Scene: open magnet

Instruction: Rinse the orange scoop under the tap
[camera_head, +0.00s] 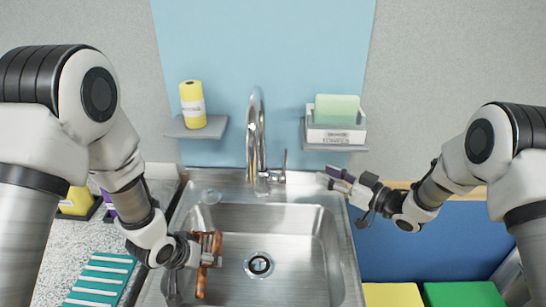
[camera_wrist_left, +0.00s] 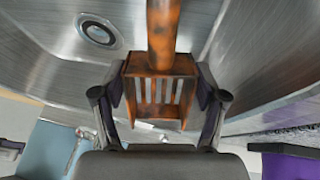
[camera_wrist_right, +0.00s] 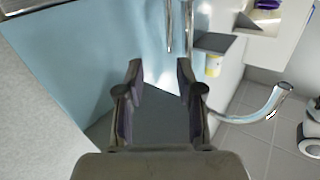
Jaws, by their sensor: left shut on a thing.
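The orange scoop (camera_head: 208,243) is over the left part of the steel sink (camera_head: 308,250), with its handle pointing down toward the front in the head view. My left gripper (camera_head: 209,256) is shut on the scoop's slotted box-shaped head; the left wrist view shows a finger on each side of the scoop (camera_wrist_left: 160,80). The tap (camera_head: 256,130) rises at the back middle of the sink, with its lever (camera_head: 284,162) on its right. No water stream is visible. My right gripper (camera_head: 338,178) is by the sink's back right corner; the right wrist view shows its fingers apart and empty.
A left shelf (camera_head: 180,130) holds a yellow cylinder (camera_head: 192,104). A right shelf (camera_head: 335,147) holds a white box (camera_head: 335,135) and a green block (camera_head: 336,108). A teal rack (camera_head: 100,278) lies on the left counter. The drain (camera_head: 258,264) and right half of the basin are clear.

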